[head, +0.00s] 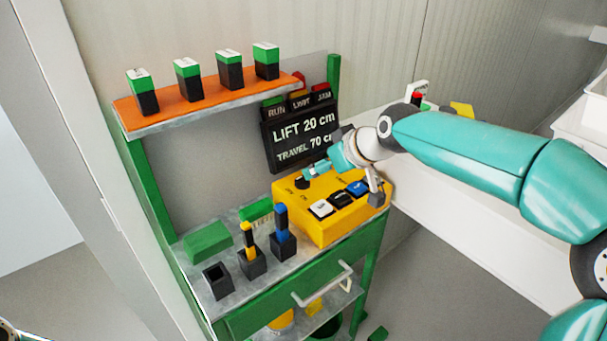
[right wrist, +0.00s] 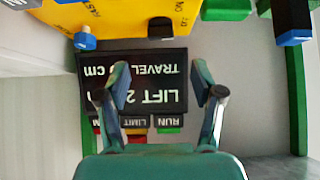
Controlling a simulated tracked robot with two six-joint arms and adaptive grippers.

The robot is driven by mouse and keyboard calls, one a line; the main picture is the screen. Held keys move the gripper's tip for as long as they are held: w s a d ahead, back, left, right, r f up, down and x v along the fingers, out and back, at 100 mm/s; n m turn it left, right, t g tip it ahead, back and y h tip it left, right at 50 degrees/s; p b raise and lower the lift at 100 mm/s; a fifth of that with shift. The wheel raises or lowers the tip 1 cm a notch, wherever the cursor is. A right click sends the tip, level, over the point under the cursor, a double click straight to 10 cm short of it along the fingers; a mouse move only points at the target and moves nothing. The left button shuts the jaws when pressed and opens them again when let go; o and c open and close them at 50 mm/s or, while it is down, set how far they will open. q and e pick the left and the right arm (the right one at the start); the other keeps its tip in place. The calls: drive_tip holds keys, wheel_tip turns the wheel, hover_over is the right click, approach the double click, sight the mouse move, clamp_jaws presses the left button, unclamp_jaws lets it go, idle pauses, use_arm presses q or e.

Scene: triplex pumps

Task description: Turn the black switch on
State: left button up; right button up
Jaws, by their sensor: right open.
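The yellow control box (head: 318,229) stands on the right of the green bench. A black knob (head: 303,182) sits on its top beside small lettering. A row of white (head: 321,209), black (head: 341,198) and blue (head: 358,188) switches is in front of it. Their settings are too small to read. The knob (right wrist: 160,27) and the blue switch (right wrist: 84,40) also show in the right wrist view. My right gripper (head: 346,179) is over the box, one finger close to the knob in the head view. In its wrist view (right wrist: 160,78) it is open and empty. My left gripper is out of view.
A black sign (head: 298,140) reading "LIFT 20 cm" and "TRAVEL 70 cm" stands behind the box. Holders with yellow (head: 248,240) and blue (head: 281,222) handled pieces stand left of it. An orange shelf (head: 195,103) holds several green-topped black blocks.

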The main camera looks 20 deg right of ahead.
sight(303, 177)
drive_tip(key=p+x, duration=0.1)
drive_tip(key=x, duration=0.8)
drive_tip(key=shift+w+a+f, duration=0.1)
drive_tip(key=shift+f, duration=0.05)
drive_tip(key=shift+c, duration=0.2)
drive_tip(key=c, duration=1.1)
